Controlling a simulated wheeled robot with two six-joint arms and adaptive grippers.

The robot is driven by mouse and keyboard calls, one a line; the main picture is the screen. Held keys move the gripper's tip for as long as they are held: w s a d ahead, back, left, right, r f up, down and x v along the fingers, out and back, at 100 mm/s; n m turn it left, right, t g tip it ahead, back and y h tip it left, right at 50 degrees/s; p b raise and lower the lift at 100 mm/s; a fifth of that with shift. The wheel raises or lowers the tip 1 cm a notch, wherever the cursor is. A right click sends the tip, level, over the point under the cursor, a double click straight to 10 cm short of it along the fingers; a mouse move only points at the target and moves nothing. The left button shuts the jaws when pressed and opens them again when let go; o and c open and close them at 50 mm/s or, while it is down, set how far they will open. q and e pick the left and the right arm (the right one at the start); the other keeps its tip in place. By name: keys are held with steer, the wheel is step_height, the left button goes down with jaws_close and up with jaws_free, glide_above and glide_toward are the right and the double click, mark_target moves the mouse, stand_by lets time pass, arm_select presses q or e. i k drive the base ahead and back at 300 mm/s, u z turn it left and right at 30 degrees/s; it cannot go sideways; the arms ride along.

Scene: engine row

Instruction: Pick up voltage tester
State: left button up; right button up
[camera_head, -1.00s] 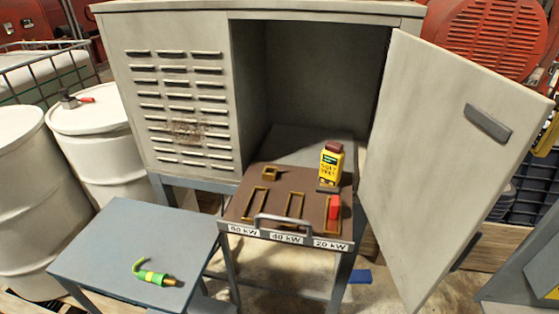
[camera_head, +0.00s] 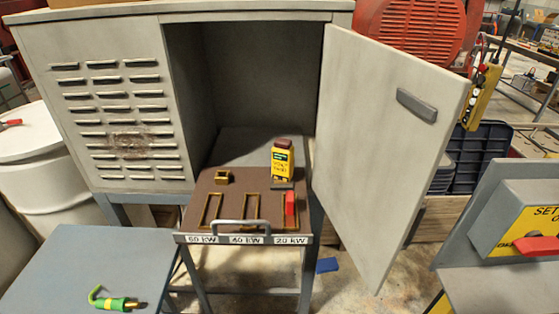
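A yellow box-shaped device (camera_head: 282,163) with a brown top and dark lettering, which looks like the voltage tester, stands upright. It is at the back right of a brown pull-out tray (camera_head: 232,190) in front of the open grey cabinet. Its lettering is too small to read surely. A green and yellow tool (camera_head: 116,302) with a curved green end lies on the blue-grey table at the lower left. Neither of my grippers is in view.
The tray has slots marked 60, 40 and 20 kW, a red block (camera_head: 290,208) in the right slot, and a front handle (camera_head: 242,225). The open cabinet door (camera_head: 385,150) stands right of it. A panel with a red lever (camera_head: 538,245) is at far right.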

mark_target(282, 152)
steer(key=u, duration=0.9)
steer(key=k, duration=1.15)
steer(key=u, duration=1.45)
steer(key=i, duration=1.6)
steer(key=z, duration=1.3)
steer(key=i, duration=0.8)
steer(key=z, duration=0.85)
